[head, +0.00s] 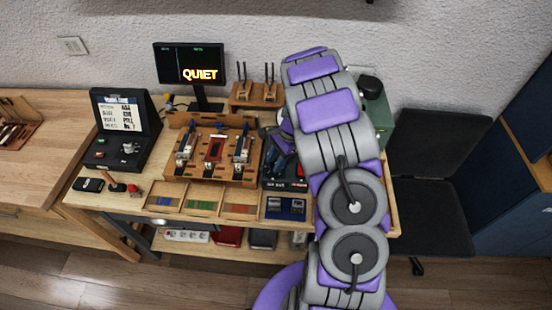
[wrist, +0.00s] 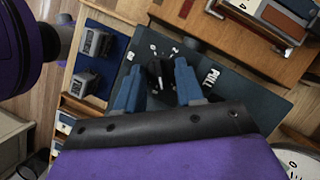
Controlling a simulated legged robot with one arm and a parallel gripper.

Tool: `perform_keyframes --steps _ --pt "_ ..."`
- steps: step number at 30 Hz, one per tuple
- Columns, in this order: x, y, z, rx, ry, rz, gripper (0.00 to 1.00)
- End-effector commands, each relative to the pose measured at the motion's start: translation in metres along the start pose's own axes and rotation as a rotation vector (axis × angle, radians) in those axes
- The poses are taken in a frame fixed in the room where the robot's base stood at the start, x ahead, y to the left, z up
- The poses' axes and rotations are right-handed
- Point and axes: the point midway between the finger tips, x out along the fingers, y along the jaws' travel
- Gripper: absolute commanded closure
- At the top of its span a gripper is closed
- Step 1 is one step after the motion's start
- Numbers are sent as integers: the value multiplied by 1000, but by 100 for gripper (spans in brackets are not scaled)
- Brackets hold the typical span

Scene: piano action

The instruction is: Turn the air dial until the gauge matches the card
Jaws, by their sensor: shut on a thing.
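My gripper (wrist: 157,82) has its two blue fingers on either side of a small black dial (wrist: 160,72) in the wrist view, shut on it. The dial stands on a dark panel (wrist: 225,112) with white marks around it, including a 0, a 2 and the word PULL. A white round face (wrist: 299,160) with dark marks, likely the gauge, is cut off at the lower right; its reading is not clear. In the head view my arm covers much of the dark unit (head: 284,184), and the dial is hidden there. I cannot make out the card.
A wooden rack (head: 212,152) with several mechanisms stands left of my gripper. Sorting trays (head: 200,203) lie along the bench front. A monitor (head: 190,64) reads QUIET. A black case (head: 122,130) with a text panel stands at left. A dark chair (head: 430,150) is at right.

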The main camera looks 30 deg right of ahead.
Motion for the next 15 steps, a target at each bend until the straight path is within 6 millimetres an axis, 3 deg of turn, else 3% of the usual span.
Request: perform_keyframes --steps 10,11,15 --pt "-1 -1 0 -7 2 -2 93" --pt "-1 -1 0 -7 2 -2 61" --pt "-1 -1 0 -7 1 -1 47"
